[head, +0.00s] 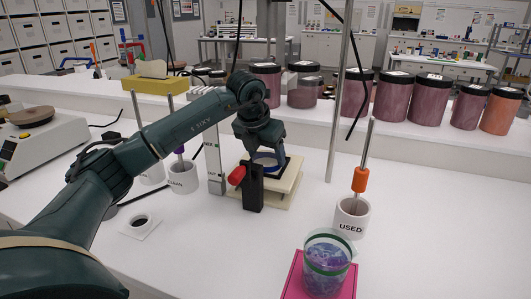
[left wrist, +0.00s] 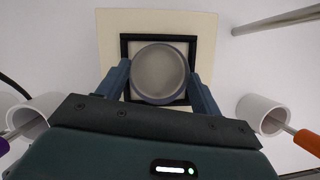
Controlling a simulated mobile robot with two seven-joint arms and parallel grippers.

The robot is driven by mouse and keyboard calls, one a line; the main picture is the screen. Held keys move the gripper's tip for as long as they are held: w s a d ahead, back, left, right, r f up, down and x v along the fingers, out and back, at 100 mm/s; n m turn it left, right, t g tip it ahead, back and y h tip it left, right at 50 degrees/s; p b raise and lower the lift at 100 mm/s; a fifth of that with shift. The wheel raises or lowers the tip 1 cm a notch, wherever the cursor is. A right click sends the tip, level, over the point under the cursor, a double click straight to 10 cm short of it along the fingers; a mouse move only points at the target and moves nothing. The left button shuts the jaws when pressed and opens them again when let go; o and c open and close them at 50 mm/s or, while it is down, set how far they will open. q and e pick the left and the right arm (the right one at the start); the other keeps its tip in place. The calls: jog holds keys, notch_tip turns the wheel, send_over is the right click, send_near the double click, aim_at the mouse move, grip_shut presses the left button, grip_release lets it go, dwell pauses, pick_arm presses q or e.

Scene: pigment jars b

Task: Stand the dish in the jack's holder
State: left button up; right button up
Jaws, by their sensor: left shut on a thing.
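The jack (head: 283,190) stands mid-table with a beige top plate, a black upright block and a red knob at its front left. Its holder is a black square frame on the plate, seen from above in the left wrist view (left wrist: 125,45). My left gripper (head: 266,153) points down over the plate, shut on the round dish (head: 266,162). In the left wrist view the grey, blue-rimmed dish (left wrist: 160,73) lies flat between the two fingers, over the frame's opening. I cannot tell whether it touches the holder. My right gripper is not in view.
A USED cup (head: 351,217) with an orange-handled tool stands right of the jack. A beaker of purple stuff (head: 327,262) sits on a pink mat at the front. A CLEAN cup (head: 183,181) and a grey upright (head: 213,165) are left. Pigment jars (head: 390,97) line the raised shelf.

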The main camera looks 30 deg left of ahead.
pick_arm(q)
jog(key=o, duration=1)
jog(key=shift+f, duration=0.1)
jog(key=v, duration=1.2)
